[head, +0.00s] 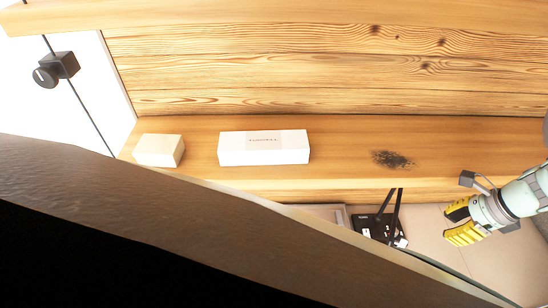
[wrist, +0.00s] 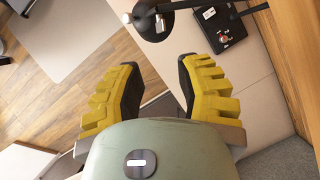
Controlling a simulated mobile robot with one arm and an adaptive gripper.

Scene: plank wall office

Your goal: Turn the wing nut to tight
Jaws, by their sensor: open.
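My gripper (head: 455,222), with yellow ribbed fingers, is at the right of the head view, below the front edge of the wooden shelf. In the wrist view its fingers (wrist: 158,80) are spread apart with nothing between them. I cannot make out a wing nut for certain. A black box (head: 372,228) with small white labels sits left of the gripper and apart from it; it also shows at the top of the wrist view (wrist: 222,30).
The wooden shelf (head: 340,150) bears a white box (head: 264,148), a cream block (head: 159,150) and a dark scorched patch. A dark slab covers the lower left of the head view. Dark thin stand arms rise by the black box. A beige surface (wrist: 265,80) lies right of the fingers.

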